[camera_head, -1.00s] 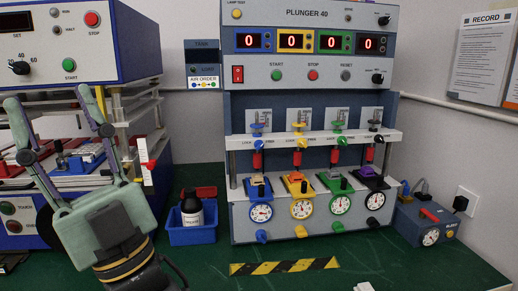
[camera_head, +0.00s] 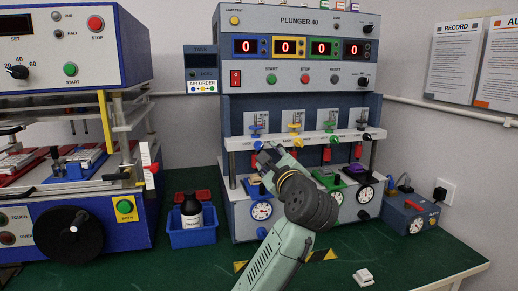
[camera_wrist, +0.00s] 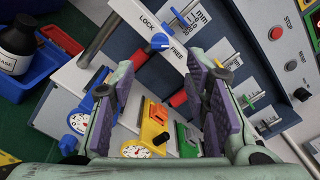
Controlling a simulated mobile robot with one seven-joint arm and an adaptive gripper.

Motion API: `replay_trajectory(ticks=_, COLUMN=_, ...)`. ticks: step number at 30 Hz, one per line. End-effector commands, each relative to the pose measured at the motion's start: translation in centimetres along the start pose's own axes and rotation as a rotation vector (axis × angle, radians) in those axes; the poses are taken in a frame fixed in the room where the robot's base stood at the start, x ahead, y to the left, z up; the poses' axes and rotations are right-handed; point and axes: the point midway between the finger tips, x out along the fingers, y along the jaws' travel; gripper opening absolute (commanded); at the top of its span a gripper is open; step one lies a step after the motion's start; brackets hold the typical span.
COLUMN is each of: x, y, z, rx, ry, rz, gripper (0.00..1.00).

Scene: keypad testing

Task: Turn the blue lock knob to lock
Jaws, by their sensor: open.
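The blue lock knob (camera_wrist: 158,42) shows in the wrist view on a white bar, between the printed words LOCK and FREE. I cannot tell for sure which word it points at. In the head view the blue knob (camera_head: 258,145) is at the left end of the bar, right by my fingertips. My gripper (camera_head: 265,157) is in front of the leftmost station. In the wrist view my gripper (camera_wrist: 161,66) is open, with its purple-padded fingers apart. The knob lies just beyond the gap between the fingertips, with no contact visible.
A red plunger hangs beneath the bar (camera_head: 330,140). Yellow, green and black stations stand to the right. A blue bin (camera_head: 192,238) with a black bottle (camera_head: 191,210) stands left of the machine. A white block (camera_head: 363,277) lies on the green table (camera_head: 430,262).

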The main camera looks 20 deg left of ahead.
Motion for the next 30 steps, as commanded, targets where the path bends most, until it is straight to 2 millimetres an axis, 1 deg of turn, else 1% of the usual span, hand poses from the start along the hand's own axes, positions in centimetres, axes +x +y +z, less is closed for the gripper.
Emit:
replay_trajectory(ticks=1, x=1.0, y=0.0, z=0.2, rx=0.0, ry=0.001, rz=0.005, gripper=0.42)
replay_trajectory(ticks=6, x=4.3, y=-0.1, z=0.3, rx=-0.002, ry=0.001, rz=0.004, gripper=0.42)
replay_trajectory(ticks=9, x=6.1, y=-0.1, z=0.2, rx=-0.003, ry=0.0, rz=0.003, gripper=0.42)
replay_trajectory(ticks=13, x=7.7, y=-0.1, z=0.2, rx=-0.004, ry=0.0, rz=0.0, gripper=0.42)
replay_trajectory(ticks=18, x=8.8, y=0.0, z=0.1, rx=-0.004, ry=0.0, rz=-0.001, gripper=0.42)
replay_trajectory(ticks=26, x=8.8, y=0.0, z=0.1, rx=-0.005, ry=0.0, rz=-0.002, gripper=0.42)
replay_trajectory(ticks=30, x=8.8, y=0.0, z=0.1, rx=-0.005, ry=0.0, rz=-0.002, gripper=0.34)
